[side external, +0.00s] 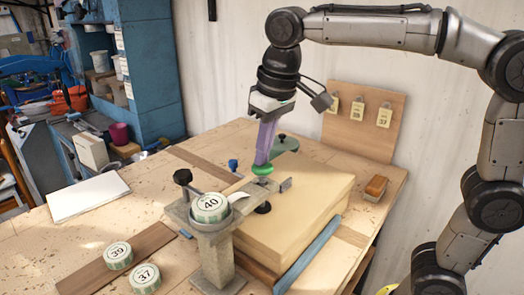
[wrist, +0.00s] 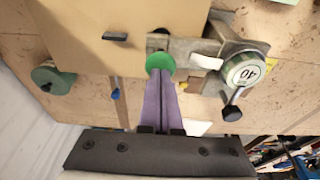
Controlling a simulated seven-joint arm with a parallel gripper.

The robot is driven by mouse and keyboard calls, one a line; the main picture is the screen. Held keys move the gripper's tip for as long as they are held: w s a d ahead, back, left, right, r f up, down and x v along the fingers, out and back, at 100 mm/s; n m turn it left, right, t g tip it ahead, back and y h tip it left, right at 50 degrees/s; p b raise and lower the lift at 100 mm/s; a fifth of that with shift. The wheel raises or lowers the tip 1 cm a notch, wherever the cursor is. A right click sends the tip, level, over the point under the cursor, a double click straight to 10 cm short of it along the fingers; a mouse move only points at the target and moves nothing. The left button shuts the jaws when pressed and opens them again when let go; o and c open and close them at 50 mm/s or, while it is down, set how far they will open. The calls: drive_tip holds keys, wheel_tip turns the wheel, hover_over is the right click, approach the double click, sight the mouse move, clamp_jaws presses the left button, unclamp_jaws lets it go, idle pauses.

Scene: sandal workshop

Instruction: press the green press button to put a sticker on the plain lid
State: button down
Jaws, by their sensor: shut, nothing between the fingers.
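The green press button (side external: 262,170) sits on top of the grey press (side external: 216,240), at the end of its arm over a cream box. The box's pale lid (side external: 310,190) is plain where it shows. A black foot (side external: 263,208) is under the press arm, at the lid's near left part. A label roll marked 40 (side external: 210,207) sits on the press. My gripper (side external: 262,161) is shut and empty, pointing down with its purple fingertips at the button's top. In the wrist view the fingertips (wrist: 161,72) overlap the button (wrist: 160,63); I cannot tell whether they press it.
Rolls marked 39 (side external: 118,255) and 37 (side external: 145,278) lie on a wooden strip at the front left. A green disc with a dark knob (side external: 285,144) is behind the box. A tag board (side external: 362,120) stands at the back. A brush (side external: 375,188) lies right of the box.

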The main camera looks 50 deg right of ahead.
drive_tip(key=shift+f, duration=0.2)
drive_tip(key=w+v, duration=0.1)
drive_tip(key=v, duration=0.7)
drive_tip(key=shift+w+r, duration=0.2)
drive_tip(key=shift+w, duration=0.15)
idle(0.3)
